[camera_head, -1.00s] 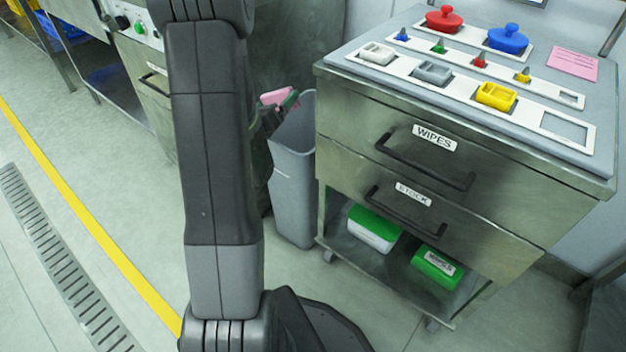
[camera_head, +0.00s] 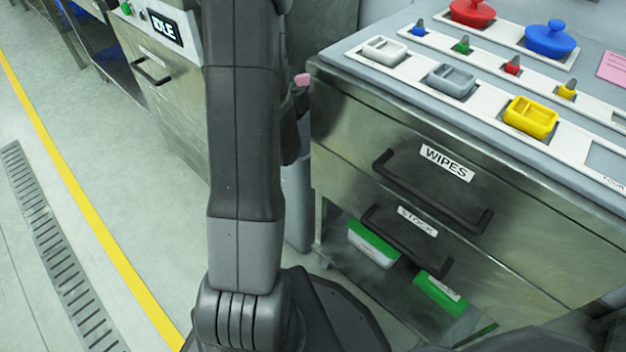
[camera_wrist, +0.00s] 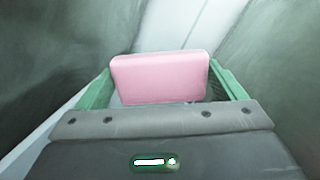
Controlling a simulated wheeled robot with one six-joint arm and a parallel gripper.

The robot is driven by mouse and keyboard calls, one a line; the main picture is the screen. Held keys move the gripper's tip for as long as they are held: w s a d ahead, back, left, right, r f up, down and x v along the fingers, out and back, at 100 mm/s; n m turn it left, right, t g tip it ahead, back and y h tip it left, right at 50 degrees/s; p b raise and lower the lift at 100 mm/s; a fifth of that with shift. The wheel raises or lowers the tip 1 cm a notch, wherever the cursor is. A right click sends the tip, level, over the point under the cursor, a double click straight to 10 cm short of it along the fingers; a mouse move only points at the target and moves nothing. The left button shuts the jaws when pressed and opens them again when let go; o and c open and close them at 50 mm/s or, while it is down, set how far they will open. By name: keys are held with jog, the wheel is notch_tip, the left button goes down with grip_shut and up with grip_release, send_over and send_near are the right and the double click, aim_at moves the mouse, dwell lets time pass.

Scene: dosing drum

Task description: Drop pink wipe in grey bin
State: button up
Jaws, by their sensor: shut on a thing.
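The pink wipe (camera_wrist: 160,78) is between the two green fingers of my gripper (camera_wrist: 163,90) in the wrist view, and the gripper is shut on it. In the head view a small part of the pink wipe (camera_head: 302,79) shows just right of my arm, which hides most of my gripper. The grey bin (camera_head: 297,205) stands on the floor left of the steel cabinet. My arm and the cabinet hide most of it, including its rim. The wipe appears near the bin's top, but I cannot tell whether it is over the opening.
The steel cabinet (camera_head: 400,190) with drawers marked WIPES and STOCK stands right of the bin. Its top holds grey, white and yellow trays, small coloured knobs and red and blue lidded pots. A machine with an IDLE sign (camera_head: 165,30) stands at left. Floor at left is clear.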

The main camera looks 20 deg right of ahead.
notch_tip(320, 180, down, 4)
jog(key=shift+r+b, duration=0.2)
jog(key=shift+b, duration=0.75)
jog(key=o, duration=0.8)
jog(key=shift+o, duration=0.2)
jog(key=shift+a, duration=0.1)
jog(key=p+v, duration=0.2)
jog(key=v, duration=1.1)
jog(key=shift+s+a, duration=0.2)
jog(key=shift+s, duration=0.1)
